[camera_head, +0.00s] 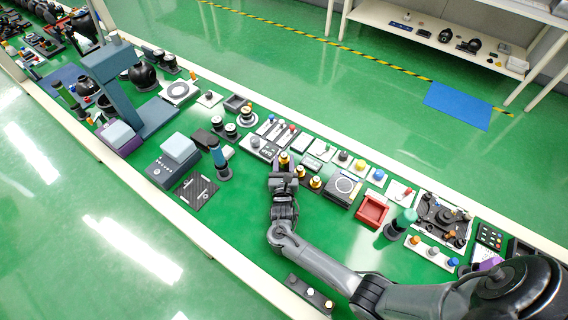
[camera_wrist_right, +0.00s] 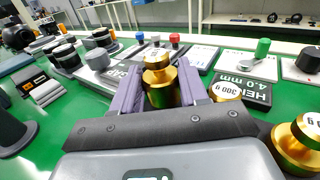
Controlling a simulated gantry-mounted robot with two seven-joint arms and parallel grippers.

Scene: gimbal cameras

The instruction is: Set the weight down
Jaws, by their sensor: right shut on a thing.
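My right gripper (camera_head: 283,170) is over the middle of the green bench. In the right wrist view its purple fingers (camera_wrist_right: 157,92) are shut on a brass weight (camera_wrist_right: 160,82) with a knob and a marked top, held upright. The weight's top also shows in the head view (camera_head: 283,158). Its underside is hidden, so I cannot tell whether it touches anything. A brass weight marked 300 g (camera_wrist_right: 226,90) stands just right of the fingers, and a larger brass weight (camera_wrist_right: 300,140) is nearer at the right edge. My left gripper is not in view.
Bare green bench lies left of my right arm.

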